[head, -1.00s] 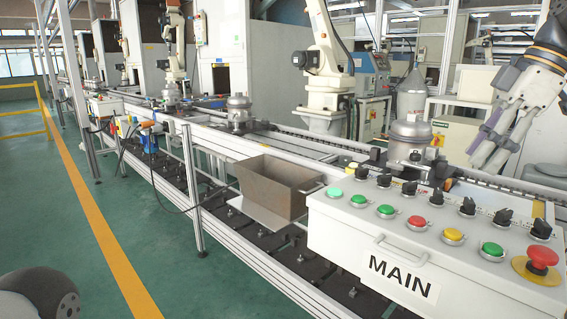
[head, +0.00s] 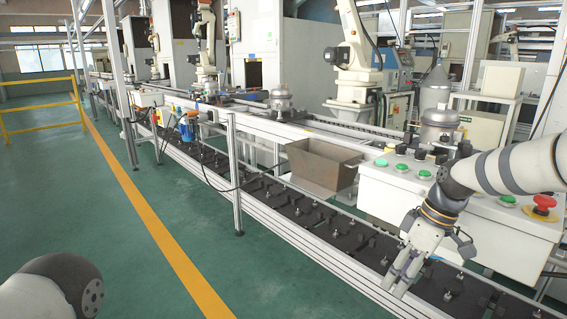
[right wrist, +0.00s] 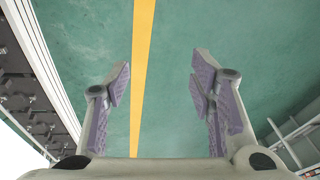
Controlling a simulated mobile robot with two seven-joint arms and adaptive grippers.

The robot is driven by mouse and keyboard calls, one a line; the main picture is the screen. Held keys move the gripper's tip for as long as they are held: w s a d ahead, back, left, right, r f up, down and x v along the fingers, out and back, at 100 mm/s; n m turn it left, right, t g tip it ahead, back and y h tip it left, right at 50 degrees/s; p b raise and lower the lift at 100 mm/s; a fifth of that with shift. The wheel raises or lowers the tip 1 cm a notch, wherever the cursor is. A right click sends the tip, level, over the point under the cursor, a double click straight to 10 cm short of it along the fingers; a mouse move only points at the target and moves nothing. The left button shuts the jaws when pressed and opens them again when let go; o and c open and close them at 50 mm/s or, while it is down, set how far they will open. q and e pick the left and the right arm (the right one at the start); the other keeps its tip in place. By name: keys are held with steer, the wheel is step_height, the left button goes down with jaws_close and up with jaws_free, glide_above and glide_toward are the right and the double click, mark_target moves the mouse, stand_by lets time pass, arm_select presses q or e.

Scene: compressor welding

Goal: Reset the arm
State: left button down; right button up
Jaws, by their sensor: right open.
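My right gripper (head: 398,283) hangs in front of the white control box (head: 385,192) in the head view, its fingers pointing down over the lower part of the conveyor line. In the right wrist view its two purple-padded fingers (right wrist: 160,88) are spread apart with nothing between them, only green floor and a yellow line behind. My right arm covers much of the control box. Part of my left arm shows at the lower left of the head view, but its gripper is not in view.
A brown metal bin (head: 322,165) is fixed to the line left of the control box. A red emergency button (head: 544,202) sits at the box's right end. Silver compressors (head: 440,127) stand on the conveyor. Green floor (head: 100,220) at the left is open, with a yellow railing (head: 42,108) beyond.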

steer(key=s+a+f+m+g, duration=0.1)
steer(key=s+a+f+m, duration=0.2)
steer(key=s+f, duration=0.85)
steer(key=s+a+f+m+g, duration=0.15)
steer(key=s+a+f, duration=0.25)
steer(key=s+f, duration=0.8)
steer(key=s+d+r+m+h, duration=0.1)
steer(key=s+d+m, duration=0.1)
steer(key=s, duration=0.9)
steer(key=s+d+r+m+h, duration=0.1)
steer(key=s+d+m+h, duration=0.1)
steer(key=s, duration=1)
steer(key=shift+s+d+r+m, duration=0.15)
steer(key=shift+s+d+m, duration=0.2)
steer(key=shift+m, duration=0.4)
